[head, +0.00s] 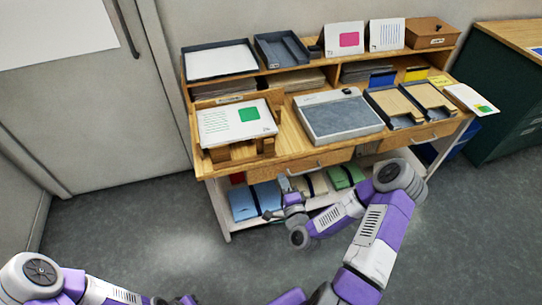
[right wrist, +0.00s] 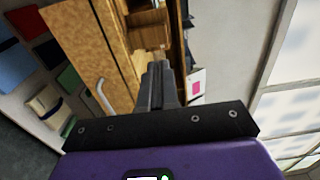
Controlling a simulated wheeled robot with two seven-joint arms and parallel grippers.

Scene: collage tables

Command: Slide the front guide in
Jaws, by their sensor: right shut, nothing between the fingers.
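A stack of printed sheets with a green square (head: 238,121) lies on the left of the wooden desk. Low wooden guide pieces stand at its front edge, one at the front left (head: 220,154) and one at the front right (head: 266,146). Wooden blocks also show in the right wrist view (right wrist: 150,32), beyond the fingers. My right gripper (head: 283,184) is in front of the desk, below the desktop's front edge in the head view. Its fingers (right wrist: 160,68) are shut and empty, apart from the guide pieces. My left gripper is out of frame; only part of that arm shows.
The wooden desk (head: 315,157) has drawers with handles near my right gripper. A grey paper trimmer (head: 340,116) and trays of brown card (head: 395,104) stand to the right. Blue folders (head: 243,205) lie on the lower shelf. The floor left of the desk is clear.

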